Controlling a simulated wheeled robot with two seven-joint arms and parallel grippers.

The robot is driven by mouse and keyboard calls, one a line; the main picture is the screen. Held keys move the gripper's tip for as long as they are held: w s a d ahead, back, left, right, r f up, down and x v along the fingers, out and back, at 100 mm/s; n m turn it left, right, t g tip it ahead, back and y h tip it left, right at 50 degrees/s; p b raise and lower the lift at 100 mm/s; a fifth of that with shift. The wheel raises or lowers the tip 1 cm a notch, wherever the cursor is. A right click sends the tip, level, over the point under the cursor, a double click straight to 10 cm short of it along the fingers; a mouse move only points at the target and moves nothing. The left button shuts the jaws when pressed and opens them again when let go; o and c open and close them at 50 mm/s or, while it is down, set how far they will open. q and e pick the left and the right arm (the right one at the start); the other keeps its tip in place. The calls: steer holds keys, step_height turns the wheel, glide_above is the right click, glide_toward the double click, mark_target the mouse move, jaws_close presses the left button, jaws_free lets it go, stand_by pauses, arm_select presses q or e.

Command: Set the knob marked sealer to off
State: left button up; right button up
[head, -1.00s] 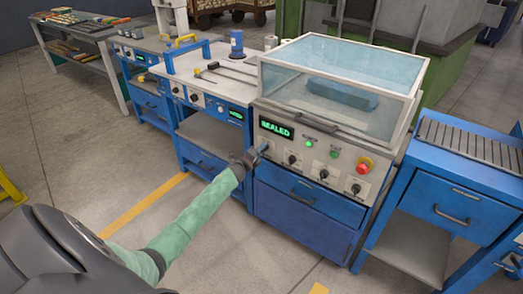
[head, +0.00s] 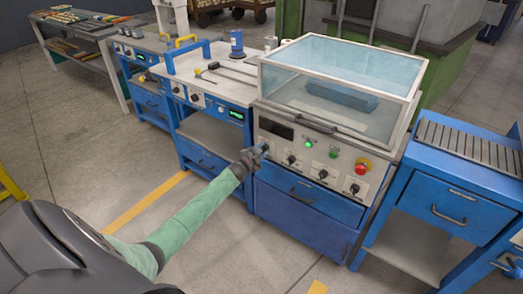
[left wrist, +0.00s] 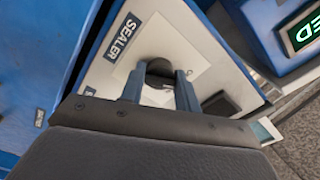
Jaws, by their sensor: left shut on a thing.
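The sealer machine (head: 310,165) is a blue cabinet with a pale sloped front panel and a clear hood. The knob marked sealer (left wrist: 160,69) is dark and round, on a white plate beside the SEALER label (left wrist: 122,34). My left gripper (left wrist: 160,82) is shut on this knob, one finger on each side. In the head view my left gripper (head: 260,152) is at the left end of the knob row and mostly hides the knob. The display (head: 276,129) above it is dark. The knob's pointer and its off mark are hidden or unclear.
Several other knobs, such as one nearby (head: 292,159), sit to the right on the panel. A green button (head: 308,143) and a red button (head: 362,166) are above them. A blue bench (head: 205,92) stands left, a roller table (head: 465,145) right.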

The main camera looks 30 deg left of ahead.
arm_select(q)
steer(key=shift+a+n, duration=0.1)
steer(key=shift+n, duration=0.3)
arm_select(e)
steer(key=shift+d+r, duration=0.15)
steer(key=shift+d, duration=0.05)
arm_select(q)
steer(key=o, duration=1)
arm_select(e)
steer(key=shift+a, duration=0.2)
arm_select(q)
steer(key=s+b, duration=0.1)
steer(key=s, duration=0.6)
steer(key=shift+s+a, duration=0.1)
steer(key=shift+s, duration=0.3)
arm_select(e)
steer(key=shift+w+a+f, duration=0.2)
steer(key=shift+a+f, duration=0.2)
steer(key=shift+f, duration=0.1)
steer(key=shift+w+a+f, duration=0.15)
steer(key=shift+a+f, duration=0.25)
steer(key=shift+f, duration=0.1)
steer(key=shift+y, duration=0.3)
